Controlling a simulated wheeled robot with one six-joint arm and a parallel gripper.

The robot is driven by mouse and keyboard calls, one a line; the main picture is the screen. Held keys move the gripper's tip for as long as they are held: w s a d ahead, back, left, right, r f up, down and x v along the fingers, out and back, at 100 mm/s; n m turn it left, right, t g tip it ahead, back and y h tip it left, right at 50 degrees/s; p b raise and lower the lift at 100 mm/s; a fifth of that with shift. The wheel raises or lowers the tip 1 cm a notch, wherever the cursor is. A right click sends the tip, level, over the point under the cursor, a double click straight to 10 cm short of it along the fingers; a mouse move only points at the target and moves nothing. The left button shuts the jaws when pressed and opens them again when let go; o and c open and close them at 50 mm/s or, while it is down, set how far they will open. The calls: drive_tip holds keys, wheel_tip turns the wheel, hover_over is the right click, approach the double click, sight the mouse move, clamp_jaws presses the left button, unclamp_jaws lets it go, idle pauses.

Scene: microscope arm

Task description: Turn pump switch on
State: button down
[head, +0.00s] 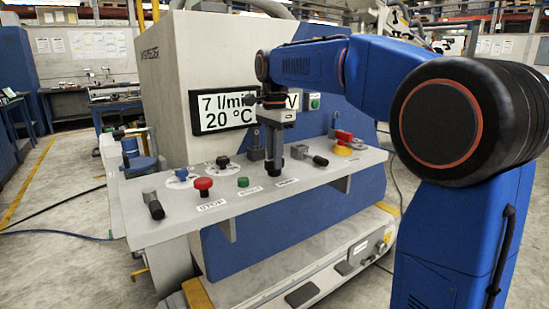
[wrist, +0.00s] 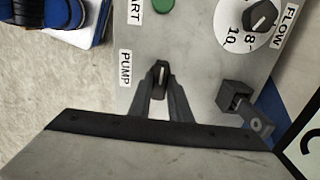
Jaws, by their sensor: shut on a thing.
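The pump switch (wrist: 161,76) is a small black knob on the grey panel, beside the PUMP label (wrist: 125,70) in the wrist view. My gripper (wrist: 161,82) is shut on it, with one finger on each side of the knob. In the head view my gripper (head: 276,168) points straight down at the panel (head: 240,210), near its middle. There the fingers hide the switch, and the PUMP label (head: 287,181) shows just in front.
A green button (head: 242,182) and a red button (head: 203,185) stand to the left. Behind them are dial knobs (head: 223,161). A black handle (head: 311,156) stands close on the right. The display (head: 222,112) reads 7 l/min and 20 °C, partly covered by my arm.

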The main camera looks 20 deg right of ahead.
drive_tip(key=c, duration=1.6)
unclamp_jaws()
drive_tip(key=shift+c, duration=0.2)
wheel_tip(320, 180, up, 17)
drive_tip(key=shift+r, duration=0.2)
drive_tip(key=shift+s, duration=0.1)
drive_tip(key=s+d+f+n+t, duration=0.2)
drive_tip(key=s+f+n, duration=0.5)
drive_tip(key=s+f, duration=0.9)
drive_tip(key=s+d+f+n+t, duration=0.2)
drive_tip(key=s+d+f+n, duration=0.3)
drive_tip(key=s+f, duration=1.2)
wheel_tip(320, 180, down, 4)
drive_tip(key=n, duration=0.2)
drive_tip(key=shift+n+t, duration=0.3)
drive_tip(key=shift+t, duration=0.1)
